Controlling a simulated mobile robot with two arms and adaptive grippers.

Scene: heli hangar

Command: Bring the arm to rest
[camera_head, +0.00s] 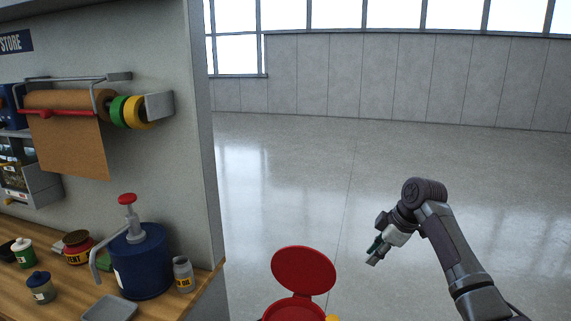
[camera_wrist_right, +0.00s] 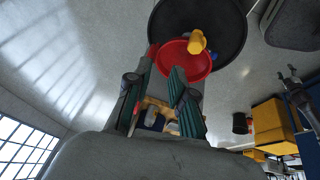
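My right arm comes in from the lower right in the head view, and my right gripper (camera_head: 375,252) hangs over the bare floor, tilted down and to the left. In the right wrist view my right gripper (camera_wrist_right: 162,82) has its two green-padded fingers apart, with nothing held between them. A red bin with a raised round lid (camera_head: 303,270) stands left of the gripper and apart from it. In the wrist view a red round shape (camera_wrist_right: 178,62) with a yellow piece (camera_wrist_right: 196,42) lies beyond the fingertips.
A wall panel (camera_head: 196,90) behind holds a brown paper roll (camera_head: 70,100) and tape rolls.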

